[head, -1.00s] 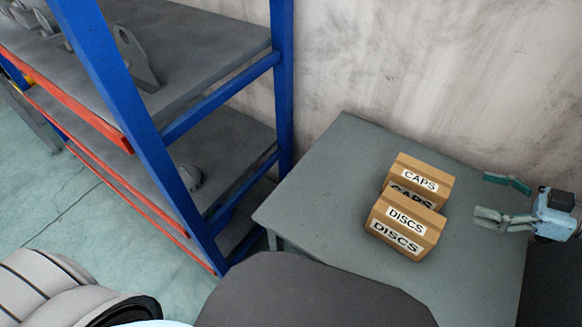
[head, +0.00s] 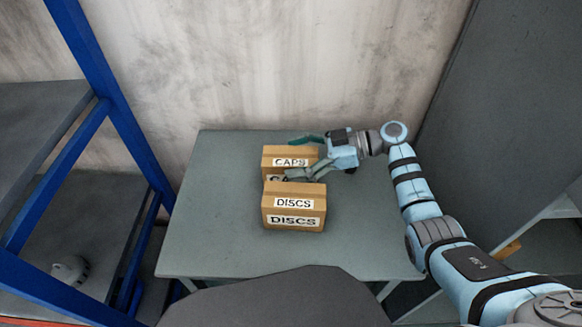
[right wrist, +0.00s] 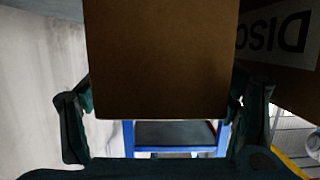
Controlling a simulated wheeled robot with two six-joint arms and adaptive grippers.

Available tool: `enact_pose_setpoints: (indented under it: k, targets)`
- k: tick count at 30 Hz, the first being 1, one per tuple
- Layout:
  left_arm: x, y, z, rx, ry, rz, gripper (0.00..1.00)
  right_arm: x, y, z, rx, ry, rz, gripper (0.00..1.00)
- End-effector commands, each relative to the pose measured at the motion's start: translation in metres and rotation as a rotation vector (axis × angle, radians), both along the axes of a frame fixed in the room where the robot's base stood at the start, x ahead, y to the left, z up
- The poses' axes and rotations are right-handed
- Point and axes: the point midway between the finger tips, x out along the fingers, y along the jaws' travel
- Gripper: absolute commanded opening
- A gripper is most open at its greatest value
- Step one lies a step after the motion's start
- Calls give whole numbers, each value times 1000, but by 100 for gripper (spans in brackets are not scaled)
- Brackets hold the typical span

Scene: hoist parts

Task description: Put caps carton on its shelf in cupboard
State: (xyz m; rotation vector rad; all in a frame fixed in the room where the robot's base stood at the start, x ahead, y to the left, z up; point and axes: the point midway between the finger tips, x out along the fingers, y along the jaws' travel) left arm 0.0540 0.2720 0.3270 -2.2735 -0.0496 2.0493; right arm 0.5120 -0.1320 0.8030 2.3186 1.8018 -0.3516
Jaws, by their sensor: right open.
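The caps carton (head: 291,161) is a brown box labelled CAPS, standing on the grey table (head: 200,240) behind the discs carton (head: 294,208). My right gripper (head: 300,158) reaches in from the right with its fingers open, one at the far side of the caps carton and one at its near side. In the right wrist view the plain end of the caps carton (right wrist: 160,60) lies between the two open fingers (right wrist: 155,115), and part of the discs carton (right wrist: 285,45) shows at the right. My left gripper is not in view.
A blue-framed shelf rack (head: 120,110) with grey shelves stands at the left, with a grey part (head: 70,270) on its lower shelf. A tall grey cabinet (head: 510,120) stands at the right. The table's left side is clear.

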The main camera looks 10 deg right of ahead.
Motion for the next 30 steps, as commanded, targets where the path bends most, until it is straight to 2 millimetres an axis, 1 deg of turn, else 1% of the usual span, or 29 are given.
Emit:
enact_pose_setpoints:
  k: [1,2,12,14,20,23,26,29,30]
  targets:
    - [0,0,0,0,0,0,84,0,0,0,0,0,0,80]
    - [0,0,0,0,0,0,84,0,0,0,0,0,0,77]
    - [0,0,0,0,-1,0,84,0,-1,0,0,0,0,23]
    - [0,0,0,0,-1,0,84,0,-1,0,0,0,0,14]
    - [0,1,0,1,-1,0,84,0,-1,1,1,0,0,14]
    - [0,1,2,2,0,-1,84,0,-1,5,0,-2,1,14]
    - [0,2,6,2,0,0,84,0,-1,16,0,-2,0,14]
    - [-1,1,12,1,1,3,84,0,-1,37,0,-5,0,14]
    - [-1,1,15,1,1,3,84,1,-1,49,-1,-6,0,14]
